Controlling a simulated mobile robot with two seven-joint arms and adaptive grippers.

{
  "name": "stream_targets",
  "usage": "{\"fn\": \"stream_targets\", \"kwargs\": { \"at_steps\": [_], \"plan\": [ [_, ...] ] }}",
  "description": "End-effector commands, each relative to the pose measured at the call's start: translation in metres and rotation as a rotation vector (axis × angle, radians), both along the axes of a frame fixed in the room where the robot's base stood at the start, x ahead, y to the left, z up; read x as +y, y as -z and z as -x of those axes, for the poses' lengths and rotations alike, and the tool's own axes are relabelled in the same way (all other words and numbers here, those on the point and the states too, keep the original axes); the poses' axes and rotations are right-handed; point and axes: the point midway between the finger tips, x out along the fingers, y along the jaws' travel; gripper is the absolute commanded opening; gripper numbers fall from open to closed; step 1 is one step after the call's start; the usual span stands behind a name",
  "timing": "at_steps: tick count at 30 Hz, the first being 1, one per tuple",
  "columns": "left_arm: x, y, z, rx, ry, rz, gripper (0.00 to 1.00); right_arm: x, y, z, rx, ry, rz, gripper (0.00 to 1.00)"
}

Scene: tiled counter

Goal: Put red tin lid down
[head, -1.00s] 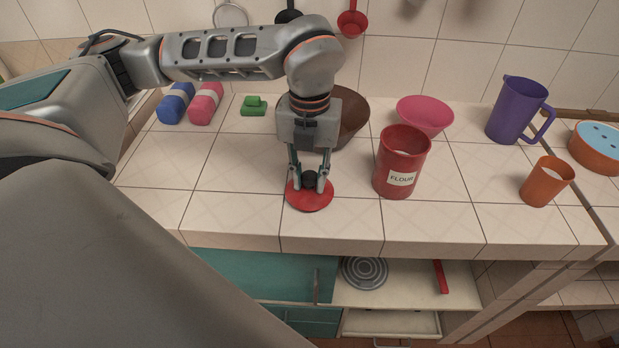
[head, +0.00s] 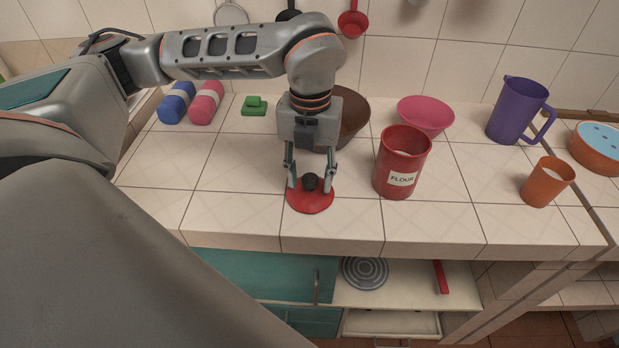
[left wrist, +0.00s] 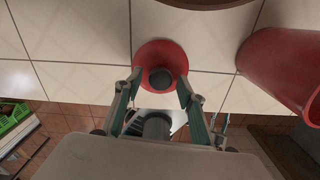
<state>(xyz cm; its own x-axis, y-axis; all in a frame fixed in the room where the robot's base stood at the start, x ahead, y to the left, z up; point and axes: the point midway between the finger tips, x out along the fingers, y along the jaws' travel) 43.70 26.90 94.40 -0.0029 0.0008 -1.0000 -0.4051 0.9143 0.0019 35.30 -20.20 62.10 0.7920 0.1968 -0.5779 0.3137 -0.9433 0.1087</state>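The red tin lid (head: 310,199) with its black knob (head: 311,182) lies flat on the tiled counter near the front edge. My left gripper (head: 311,184) points down over it, its fingers spread on either side of the knob with gaps. In the left wrist view the red lid (left wrist: 148,58) and dark knob (left wrist: 161,79) sit between the open fingertips (left wrist: 160,88). The red flour tin (head: 402,165) stands upright and uncovered to the right of the lid; its side also shows in the left wrist view (left wrist: 285,70). My right gripper is not in view.
A brown bowl (head: 352,118) stands behind my gripper, a pink bowl (head: 425,115) behind the tin. A purple pitcher (head: 515,110) and orange cup (head: 546,182) stand right. A green sponge-like item (head: 254,106) lies back left. Counter left of the lid is clear.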

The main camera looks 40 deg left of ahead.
Motion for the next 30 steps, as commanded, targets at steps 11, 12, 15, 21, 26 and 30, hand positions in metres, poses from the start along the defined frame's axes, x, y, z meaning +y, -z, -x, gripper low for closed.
{"fn": "stream_targets", "kwargs": {
  "at_steps": [11,12,15,21,26,30],
  "plan": [
    [0.0,-0.076,-0.001,-0.005,0.0,0.0,0.39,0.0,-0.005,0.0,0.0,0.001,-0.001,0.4],
    [0.0,-0.083,-0.001,-0.004,-0.001,0.0,0.39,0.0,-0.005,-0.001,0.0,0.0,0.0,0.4],
    [0.0,-0.097,-0.001,-0.003,0.0,0.0,0.39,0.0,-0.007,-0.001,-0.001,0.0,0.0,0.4],
    [0.0,-0.111,0.0,0.0,0.0,0.0,0.39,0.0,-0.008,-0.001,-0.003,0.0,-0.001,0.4],
    [0.0,-0.113,0.0,0.001,0.0,0.0,0.39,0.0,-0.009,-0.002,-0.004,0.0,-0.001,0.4],
    [0.0,-0.113,0.0,0.001,0.0,0.0,0.39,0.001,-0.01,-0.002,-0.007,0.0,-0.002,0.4]
  ]
}}
